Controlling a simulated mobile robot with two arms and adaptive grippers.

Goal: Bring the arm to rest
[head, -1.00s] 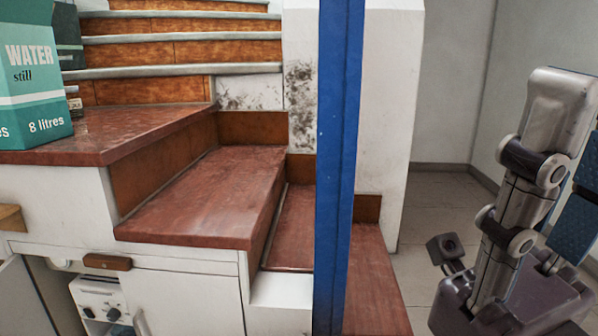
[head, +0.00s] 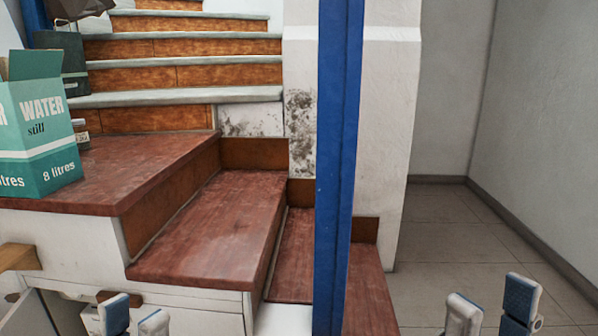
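My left gripper (head: 134,317) shows only its fingertips at the bottom left edge of the head view. The two tips stand apart with nothing between them, in front of the white cabinet front below the stairs. My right gripper (head: 492,308) shows its fingertips at the bottom right, in front of the tiled floor. Its tips are also apart and empty. Both arms behind the fingers are out of the picture.
A blue post (head: 338,170) stands upright between my grippers' sides. Red-brown steps (head: 215,230) rise behind it. A teal water box (head: 45,150) stands on the landing at left. A wooden piece (head: 18,258) juts out at lower left. Tiled floor (head: 440,245) at right is clear.

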